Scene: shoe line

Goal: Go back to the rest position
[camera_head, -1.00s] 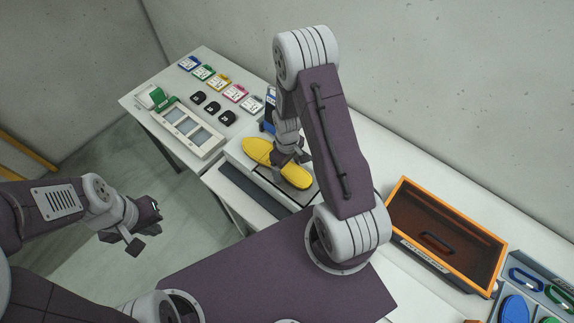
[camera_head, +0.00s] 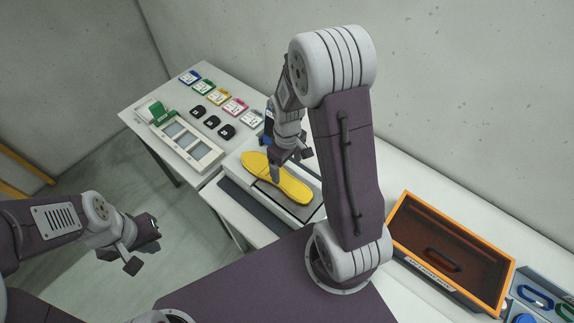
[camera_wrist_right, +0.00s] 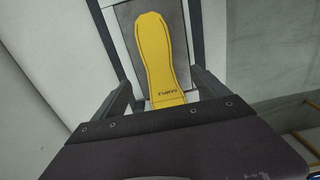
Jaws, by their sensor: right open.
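My right gripper (camera_head: 290,165) is open and empty, above the yellow shoe sole (camera_head: 292,187). The sole lies flat on a dark-topped white stand (camera_head: 228,165). In the right wrist view the sole (camera_wrist_right: 162,55) shows ahead of the two spread fingers (camera_wrist_right: 160,90), apart from them, with the word SAMPLE near its close end. In the head view the fingers cover a small part of the sole. My left gripper (camera_head: 143,256) hangs over the floor at the lower left, open and empty.
A white device with two grey windows (camera_head: 187,142) and rows of coloured cards (camera_head: 222,96) and black pieces sit on the back table. An orange-rimmed box (camera_head: 450,220) stands at the right, beside a tray of coloured parts (camera_head: 545,285).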

